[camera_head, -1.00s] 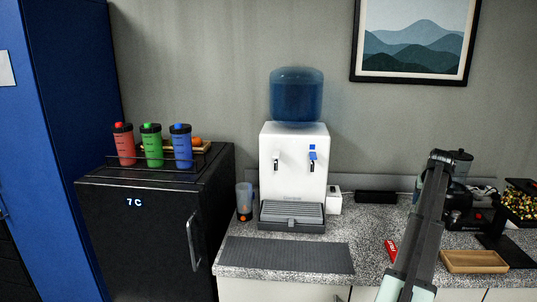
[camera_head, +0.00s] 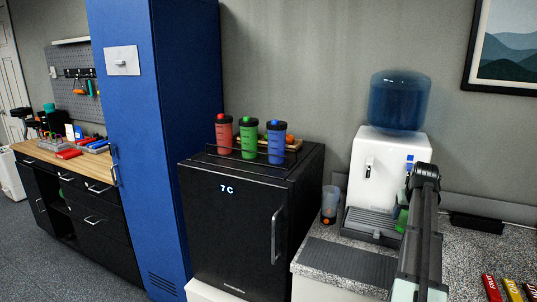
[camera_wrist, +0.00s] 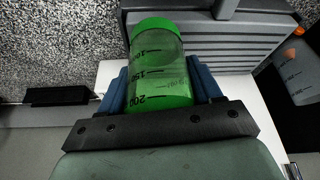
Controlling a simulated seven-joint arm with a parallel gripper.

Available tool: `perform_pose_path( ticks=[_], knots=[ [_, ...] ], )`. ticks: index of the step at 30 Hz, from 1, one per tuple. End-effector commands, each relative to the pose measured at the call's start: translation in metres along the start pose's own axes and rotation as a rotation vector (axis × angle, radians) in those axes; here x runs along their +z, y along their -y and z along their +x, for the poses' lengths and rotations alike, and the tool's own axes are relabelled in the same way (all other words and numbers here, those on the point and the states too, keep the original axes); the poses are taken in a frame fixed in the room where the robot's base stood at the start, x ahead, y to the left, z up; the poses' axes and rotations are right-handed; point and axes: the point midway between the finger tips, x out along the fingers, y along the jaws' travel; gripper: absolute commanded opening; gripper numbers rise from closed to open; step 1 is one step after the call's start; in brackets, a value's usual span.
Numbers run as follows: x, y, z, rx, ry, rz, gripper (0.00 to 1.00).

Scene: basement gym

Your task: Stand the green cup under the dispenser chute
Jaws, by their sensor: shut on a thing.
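A green see-through cup (camera_wrist: 158,62) with black measure marks fills the middle of the wrist view. My gripper (camera_wrist: 162,80) is shut on it, a blue finger on each side. In the head view only a sliver of green (camera_head: 402,220) shows beside my arm, which hides the rest and the gripper's fingers. The white water dispenser (camera_head: 375,165) with a blue bottle stands behind my arm. Its grey drip tray (camera_head: 372,222) also shows beyond the cup in the wrist view (camera_wrist: 235,50). I cannot tell whether the cup touches the tray. No separate chute shows clearly.
A black fridge (camera_head: 232,230) carries red, green (camera_head: 249,140) and blue bottles behind a rail. A clear tumbler (camera_head: 330,200) with an orange spot stands left of the dispenser. A dark mat (camera_head: 345,262) lies bare on the counter. Bars (camera_head: 505,290) lie at lower right.

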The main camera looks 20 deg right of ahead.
Motion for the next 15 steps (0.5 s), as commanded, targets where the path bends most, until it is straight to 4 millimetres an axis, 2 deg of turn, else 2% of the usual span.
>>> perform_pose_path(
  ticks=[1, 3, 15],
  knots=[
    [0.004, 0.020, 0.000, -0.010, 0.000, -0.023, 0.35],
    [0.007, 0.043, 0.000, -0.021, 0.000, -0.051, 0.35],
    [0.035, 0.163, -0.003, -0.083, 0.000, -0.201, 0.35]
  ],
)
